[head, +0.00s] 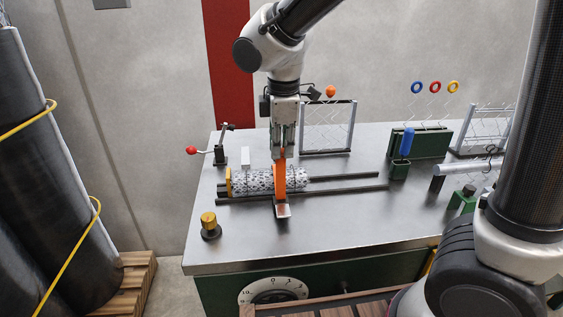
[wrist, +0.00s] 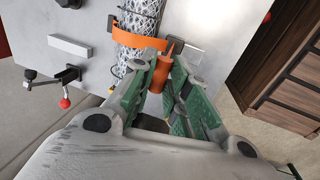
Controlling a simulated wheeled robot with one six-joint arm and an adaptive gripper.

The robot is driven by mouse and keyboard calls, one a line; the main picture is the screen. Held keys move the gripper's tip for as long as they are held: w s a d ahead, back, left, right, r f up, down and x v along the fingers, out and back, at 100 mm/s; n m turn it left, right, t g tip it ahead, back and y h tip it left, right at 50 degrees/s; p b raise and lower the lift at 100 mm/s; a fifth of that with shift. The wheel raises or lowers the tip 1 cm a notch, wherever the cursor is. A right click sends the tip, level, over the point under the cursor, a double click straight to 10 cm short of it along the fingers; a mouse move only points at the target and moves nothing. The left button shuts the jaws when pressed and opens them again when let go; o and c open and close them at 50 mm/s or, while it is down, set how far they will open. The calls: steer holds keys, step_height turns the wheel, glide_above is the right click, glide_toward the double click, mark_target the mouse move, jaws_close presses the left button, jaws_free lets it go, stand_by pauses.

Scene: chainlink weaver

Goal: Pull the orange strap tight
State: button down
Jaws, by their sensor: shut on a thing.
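The orange strap (head: 280,182) wraps around a roll of chainlink mesh (head: 255,181) lying across the workbench. In the wrist view, the strap (wrist: 126,41) crosses the mesh roll (wrist: 139,18), and its orange end piece (wrist: 161,76) sits between my green fingers. My gripper (head: 283,151) points down above the roll and is shut on the strap's upper end. It also shows in the wrist view (wrist: 160,72). A small metal plate (head: 283,211) is at the strap's near lower end. The strap's underside is hidden by the roll.
The roll lies along dark rails (head: 345,189) on the grey bench (head: 335,222). A lever with a red knob (head: 192,150) stands at the left, and a brass knob (head: 208,220) at the front left. A mesh frame (head: 328,127) stands behind. A blue-handled tool (head: 406,141) is at the right.

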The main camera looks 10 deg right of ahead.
steer(key=shift+r, duration=0.15)
steer(key=c, duration=1.4)
jaws_free()
steer(key=r, duration=0.4)
steer(key=s+r, duration=0.1)
steer(key=r, duration=0.2)
steer(key=s+r, duration=0.1)
steer(key=r, duration=0.3)
steer(key=shift+s+r, duration=0.15)
steer(key=shift+r, duration=0.2)
